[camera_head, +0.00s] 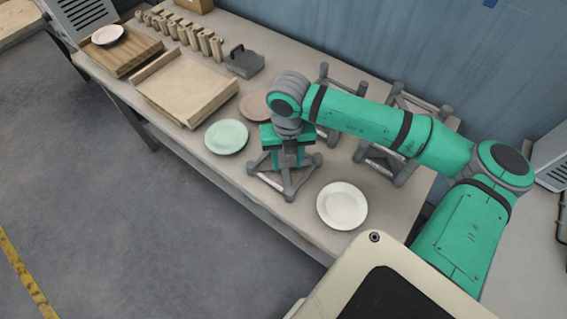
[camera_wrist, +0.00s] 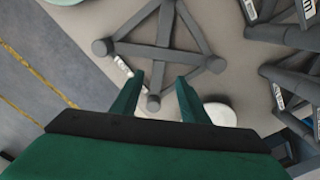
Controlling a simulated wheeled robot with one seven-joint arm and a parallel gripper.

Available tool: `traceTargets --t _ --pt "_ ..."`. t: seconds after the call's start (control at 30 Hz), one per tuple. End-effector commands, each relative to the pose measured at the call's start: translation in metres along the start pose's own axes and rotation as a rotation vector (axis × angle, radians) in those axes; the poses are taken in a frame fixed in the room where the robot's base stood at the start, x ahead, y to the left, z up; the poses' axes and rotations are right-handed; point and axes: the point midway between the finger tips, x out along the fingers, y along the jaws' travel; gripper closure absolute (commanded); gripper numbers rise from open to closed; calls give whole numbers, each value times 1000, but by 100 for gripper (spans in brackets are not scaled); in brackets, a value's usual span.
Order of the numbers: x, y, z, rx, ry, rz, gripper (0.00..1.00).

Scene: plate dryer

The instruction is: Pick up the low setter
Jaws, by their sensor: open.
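A white plate (camera_head: 342,206) lies right of the setter, a pale green plate (camera_head: 226,137) left. A pinkish plate (camera_head: 257,106) lies behind. Taller grey frames (camera_head: 397,176) stand near the wall. A wooden tray (camera_head: 185,88) and a dark grey block (camera_head: 244,63) are further left.

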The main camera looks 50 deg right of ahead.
Motion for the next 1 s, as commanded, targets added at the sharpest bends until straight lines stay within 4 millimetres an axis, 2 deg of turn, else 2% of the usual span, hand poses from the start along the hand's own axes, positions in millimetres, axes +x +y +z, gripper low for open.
traceTargets --t 0.17,0.5,0.83,1.0 --pt "10 1 1 0 -1 1 59" --pt "53 4 5 1 0 2 59" --pt "59 3 5 1 -1 1 59" --pt "58 2 5 2 -1 1 100"
